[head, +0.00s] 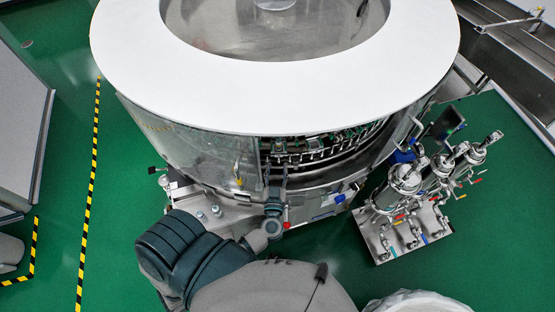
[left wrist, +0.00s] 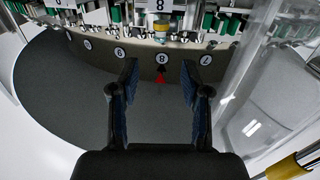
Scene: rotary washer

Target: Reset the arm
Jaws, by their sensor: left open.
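The rotary washer (head: 300,98) is a large round machine with a wide white ring on top. Its clear side guard is open at the front, showing a ring of metal clamps (head: 320,145) inside. My left arm reaches from the bottom toward this opening. In the left wrist view my left gripper (left wrist: 160,85) is open and empty, its two dark fingers apart. The fingers look apart from the clamps. My right gripper is in neither view.
A stand of steel filter housings (head: 408,225) with coloured handles is to the right. A steel conveyor (head: 510,50) runs at the upper right. A grey cabinet (head: 20,130) stands at the left, beyond yellow-black floor tape (head: 88,190). A clear guard panel (left wrist: 235,75) is close right of the gripper.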

